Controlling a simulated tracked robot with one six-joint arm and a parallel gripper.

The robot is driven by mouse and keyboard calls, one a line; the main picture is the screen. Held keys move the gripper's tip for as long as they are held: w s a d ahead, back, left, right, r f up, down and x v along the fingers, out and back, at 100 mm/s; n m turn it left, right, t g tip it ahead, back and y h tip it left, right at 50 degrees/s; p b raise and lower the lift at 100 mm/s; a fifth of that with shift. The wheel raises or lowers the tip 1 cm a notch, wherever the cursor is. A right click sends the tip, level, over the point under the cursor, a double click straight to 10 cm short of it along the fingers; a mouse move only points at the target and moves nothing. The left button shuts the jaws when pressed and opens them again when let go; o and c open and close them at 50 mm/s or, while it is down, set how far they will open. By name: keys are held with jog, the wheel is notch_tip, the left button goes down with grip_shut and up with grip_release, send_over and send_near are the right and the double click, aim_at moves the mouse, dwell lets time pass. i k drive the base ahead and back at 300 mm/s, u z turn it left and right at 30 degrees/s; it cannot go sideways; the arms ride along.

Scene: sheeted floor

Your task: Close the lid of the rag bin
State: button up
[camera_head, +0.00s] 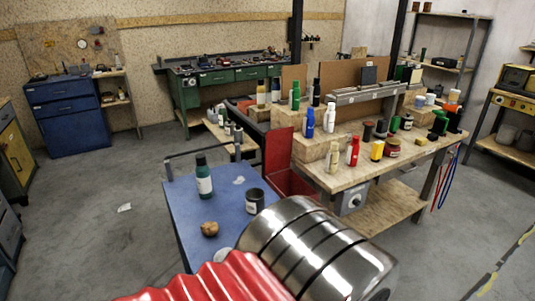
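A red box-like thing (288,183) stands between the blue cart and the wooden workbench. A flat red panel (278,149) stands upright at it. This may be the rag bin with its lid raised, but I cannot tell for sure. Its lower part is hidden behind the cart and the things on it. No rags are visible. A red ribbed sleeve and a shiny metal cylinder, seemingly parts of my arm, fill the bottom middle. My gripper's fingers are not in view.
The blue cart (185,213) carries a green bottle (203,176), a dark can (255,201) and a brown lump (209,229). The workbench (330,181) holds many bottles and jars. A white scrap (124,207) lies on open floor at left.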

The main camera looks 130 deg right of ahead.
aim_at(279, 142)
jog(key=i, duration=0.55)
jog(key=z, duration=3)
jog(key=i, duration=1.2)
